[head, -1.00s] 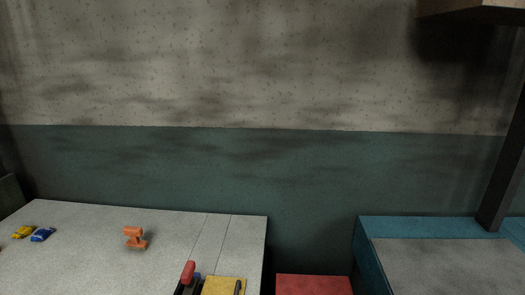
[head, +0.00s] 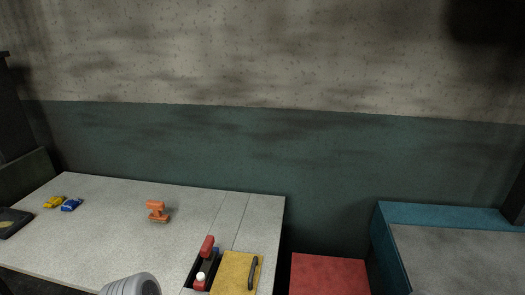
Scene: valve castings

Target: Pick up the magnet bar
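I cannot tell for sure which thing is the magnet bar. A red-topped piece (head: 207,246) stands up from a dark narrow tray (head: 193,272) near the front right of the grey table. A small white-topped red piece (head: 200,281) is in the same tray. Beside it on the right is a yellow block or lid (head: 234,273) with a black bar-shaped handle (head: 254,271) along its right side. An orange valve-like casting (head: 157,211) stands alone on the table. Neither gripper is in view.
The grey table (head: 110,225) is mostly clear in its middle. Yellow (head: 54,202) and blue (head: 71,204) small pieces lie at its far left. A red-topped box (head: 328,276) stands right of it, then a blue-edged bench (head: 450,214). A grey ribbed round part (head: 131,285) is at the bottom edge.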

